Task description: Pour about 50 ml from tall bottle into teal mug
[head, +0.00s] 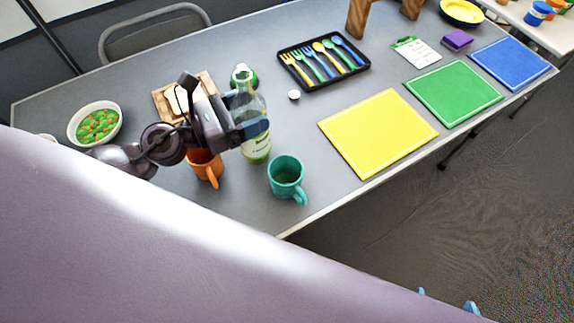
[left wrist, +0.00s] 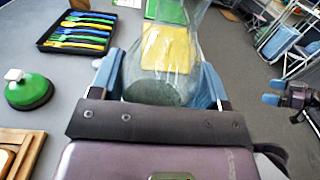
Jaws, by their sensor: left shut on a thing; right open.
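The tall bottle (head: 256,151) is clear glass with a pale label and some greenish liquid low inside. It looks about upright. My left gripper (head: 252,128) is shut on its body from the left. In the left wrist view the bottle (left wrist: 165,55) stands between the blue fingers of my left gripper (left wrist: 162,85). I cannot tell whether its base touches the table. The teal mug (head: 286,168) stands upright just right of the bottle, its handle toward the table's front edge. My right gripper (head: 446,300) is open and empty, low in the head view, away from the table.
An orange mug (head: 207,171) stands close left of the bottle, under my left gripper. A green item with a white top (left wrist: 28,92) is behind the bottle. A white cap (head: 294,95), cutlery tray (head: 365,68) and yellow mat (head: 378,132) lie beyond.

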